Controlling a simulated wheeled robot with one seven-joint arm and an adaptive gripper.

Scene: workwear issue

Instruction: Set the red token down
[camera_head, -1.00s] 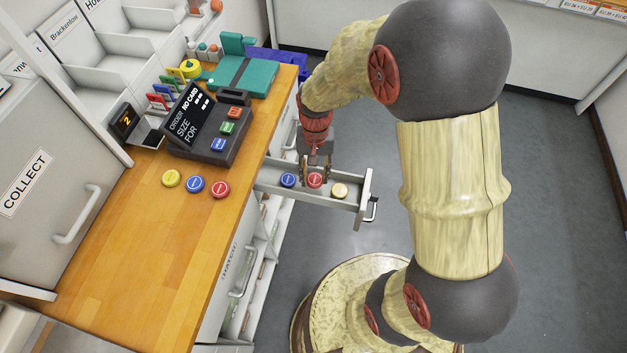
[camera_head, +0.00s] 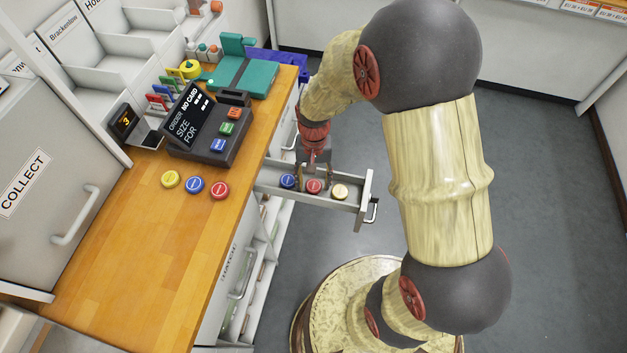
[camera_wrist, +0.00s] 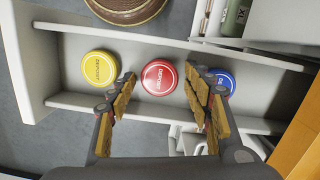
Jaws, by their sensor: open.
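A red token (camera_head: 314,187) lies in the pulled-out drawer (camera_head: 359,196), between a blue token (camera_head: 288,181) and a pale yellow token (camera_head: 340,191). My gripper (camera_head: 314,183) is over the drawer, pointing down at the red token. In the wrist view the red token (camera_wrist: 159,77) shows in the gap between the two open fingers (camera_wrist: 160,80), with space visible on both sides. The yellow token (camera_wrist: 99,67) is left of the fingers there. The blue token (camera_wrist: 224,82) is partly hidden behind the right finger.
Another yellow token (camera_head: 171,179), blue token (camera_head: 195,184) and red token (camera_head: 220,190) lie in a row on the wooden counter (camera_head: 140,250). An order terminal (camera_head: 205,130) stands behind them. A small display (camera_head: 125,121) reads 3. The counter's front part is clear.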

